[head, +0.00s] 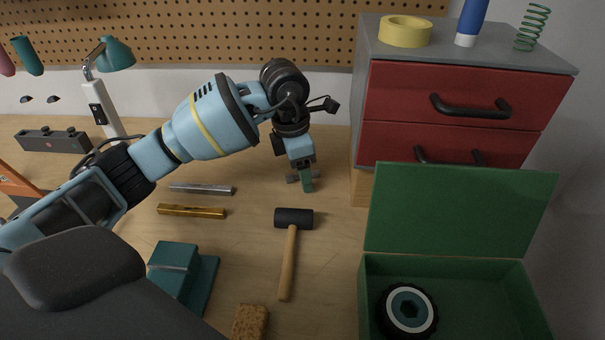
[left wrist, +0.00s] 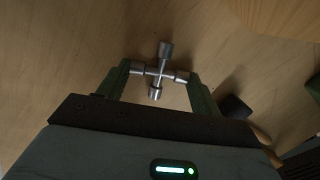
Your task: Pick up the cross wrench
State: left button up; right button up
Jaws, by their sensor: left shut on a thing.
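The cross wrench (left wrist: 160,72) is a small silver cross with round sockets at its ends. In the left wrist view it sits between the two green fingers of my left gripper (left wrist: 161,76), which are shut on two opposite arms of it. In the head view the left gripper (head: 306,184) points down at the bench, left of the drawer cabinet. The wrench (head: 292,179) is mostly hidden behind the fingers there. I cannot tell whether it touches the bench. My right gripper is not in view.
A black mallet (head: 293,219) lies in front of the gripper. A red drawer cabinet (head: 445,98) and an open green box (head: 455,260) with a wheel (head: 408,310) stand to the right. Silver (head: 201,189) and brass (head: 190,211) bars and a teal vise (head: 178,266) are to the left.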

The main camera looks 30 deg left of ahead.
pick_arm(q)
jog(key=shift+r, duration=0.1)
notch_tip(320, 180, up, 10)
dwell(0.4)
